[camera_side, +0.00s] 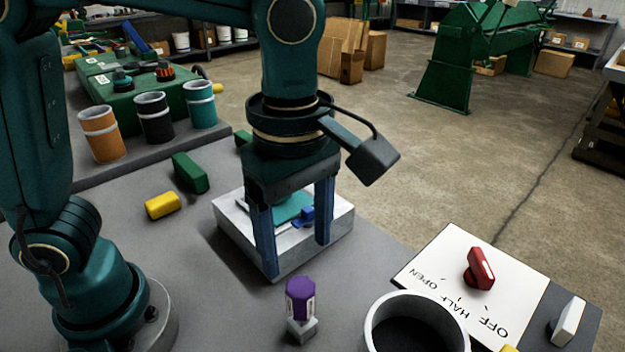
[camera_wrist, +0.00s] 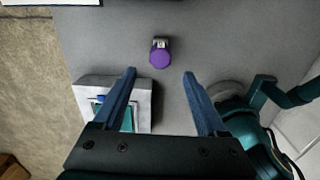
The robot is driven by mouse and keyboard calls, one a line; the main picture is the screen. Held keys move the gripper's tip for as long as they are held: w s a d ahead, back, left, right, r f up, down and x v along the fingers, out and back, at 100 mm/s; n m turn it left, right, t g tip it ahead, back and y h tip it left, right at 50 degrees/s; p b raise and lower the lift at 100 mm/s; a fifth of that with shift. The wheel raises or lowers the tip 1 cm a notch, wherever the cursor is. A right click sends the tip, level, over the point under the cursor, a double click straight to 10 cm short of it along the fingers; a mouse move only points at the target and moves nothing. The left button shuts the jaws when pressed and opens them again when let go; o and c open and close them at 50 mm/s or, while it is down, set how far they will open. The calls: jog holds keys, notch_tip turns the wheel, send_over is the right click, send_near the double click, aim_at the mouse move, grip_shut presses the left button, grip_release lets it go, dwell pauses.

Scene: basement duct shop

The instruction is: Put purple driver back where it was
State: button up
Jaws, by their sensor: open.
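The purple driver (camera_side: 301,305) stands upright on the grey table at the front, its purple top above a pale metal lower part. In the wrist view the purple driver (camera_wrist: 160,56) lies ahead of the fingertips, roughly midway between their lines. My gripper (camera_side: 296,258) is open, its two blue fingers pointing down with nothing between them. In the side view it is in front of the light metal box and behind the driver. The wrist view also shows my gripper (camera_wrist: 160,72) empty and apart from the driver.
The metal box (camera_side: 335,237) holds teal and blue items. A round grey container (camera_side: 373,325) stands right of the driver. A white panel (camera_side: 440,262) carries a red knob (camera_side: 480,268). Yellow (camera_side: 162,205) and green (camera_side: 190,172) blocks lie left. Three cups (camera_side: 154,118) stand behind.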

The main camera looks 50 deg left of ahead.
jog(key=s+a+m+t, duration=0.2)
jog(key=a+m, duration=0.3)
jog(key=m, duration=0.3)
jog(key=s+a+m+t, duration=0.2)
jog(key=a+m, duration=0.4)
jog(key=m, duration=0.3)
jog(key=shift+a+m+t, duration=0.15)
jog(key=shift+m+t, duration=0.15)
jog(key=shift+t, duration=0.5)
